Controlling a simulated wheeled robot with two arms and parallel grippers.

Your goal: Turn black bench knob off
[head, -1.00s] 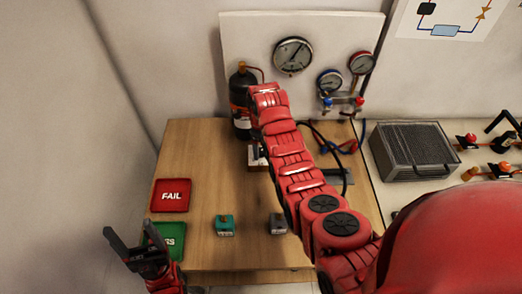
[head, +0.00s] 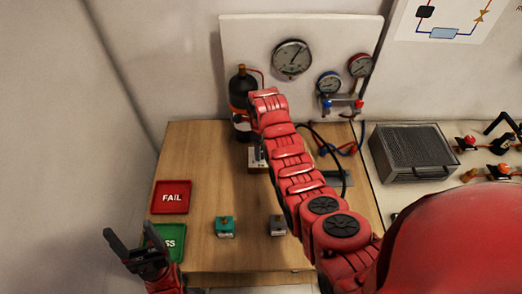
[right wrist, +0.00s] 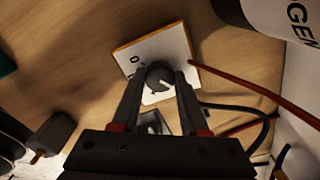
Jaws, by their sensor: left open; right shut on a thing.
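The black bench knob (right wrist: 160,77) has a white pointer line and sits on a white plate (right wrist: 135,52) with a 0 mark, on a wooden block. My right gripper (right wrist: 158,74) is shut on the knob, one finger on each side. In the head view the plate (head: 256,156) shows only in part beside my right arm, which hides the knob and that gripper. My left gripper (head: 129,231) is open and empty at the lower left, near the green pad.
A dark gas bottle (head: 242,88) stands close behind the knob. A red FAIL pad (head: 171,197), a green pad (head: 163,243), a teal block (head: 225,227) and a grey block (head: 278,226) lie on the bench. A red hose (right wrist: 250,95) runs near my right gripper.

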